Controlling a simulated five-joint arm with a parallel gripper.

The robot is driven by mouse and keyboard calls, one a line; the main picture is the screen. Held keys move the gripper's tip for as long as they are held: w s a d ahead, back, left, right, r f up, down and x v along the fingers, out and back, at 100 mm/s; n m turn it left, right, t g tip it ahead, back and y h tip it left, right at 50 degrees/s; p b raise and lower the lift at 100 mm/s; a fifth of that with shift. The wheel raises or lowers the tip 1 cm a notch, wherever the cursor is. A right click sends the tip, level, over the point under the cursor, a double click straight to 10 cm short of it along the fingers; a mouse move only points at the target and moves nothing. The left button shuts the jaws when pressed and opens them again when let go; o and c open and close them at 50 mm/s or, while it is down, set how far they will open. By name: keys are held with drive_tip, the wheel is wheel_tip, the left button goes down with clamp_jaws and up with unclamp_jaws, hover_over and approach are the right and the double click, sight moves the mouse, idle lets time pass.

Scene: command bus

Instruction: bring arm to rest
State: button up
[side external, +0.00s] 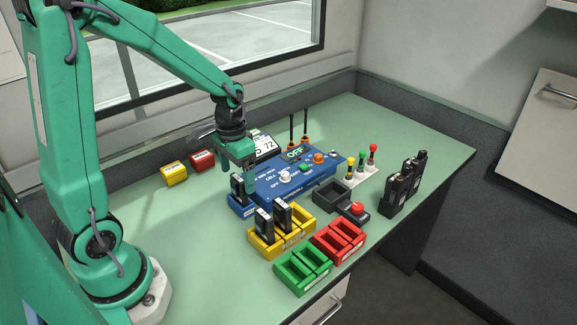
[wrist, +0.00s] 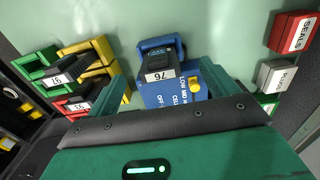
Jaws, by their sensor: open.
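My gripper (side external: 241,164) points down from the green arm, with its jaws open. In the side view it is just above a black radio (side external: 238,188) that stands upright in a blue holder (side external: 243,209). In the wrist view the radio (wrist: 158,64), labelled 76, appears between the two green fingers, with the blue holder (wrist: 149,43) around its base. I cannot tell whether the fingers touch it. The arm is raised over the green table (side external: 180,240), its forearm sloping down to the wrist.
A blue control box (side external: 265,190) reading OFF lies right beside the gripper. Two black radios stand in a yellow holder (side external: 264,251). Green (side external: 291,284) and red (side external: 332,252) holders look empty. Black radios (side external: 402,185) stand at right. Yellow (side external: 173,173) and red (side external: 202,160) boxes sit behind.

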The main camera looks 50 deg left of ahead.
drive_tip(key=shift+r, duration=1.05)
drive_tip(key=shift+r, duration=0.1)
drive_tip(key=shift+d+r, duration=0.1)
drive_tip(key=shift+r, duration=0.1)
drive_tip(key=s+d+r+t, duration=0.5)
drive_tip(key=s+r, duration=0.5)
drive_tip(key=r, duration=0.2)
drive_tip(key=shift+s+d+r+t, duration=0.2)
drive_tip(key=shift+d+t, duration=0.1)
drive_tip(key=shift+d, duration=0.6)
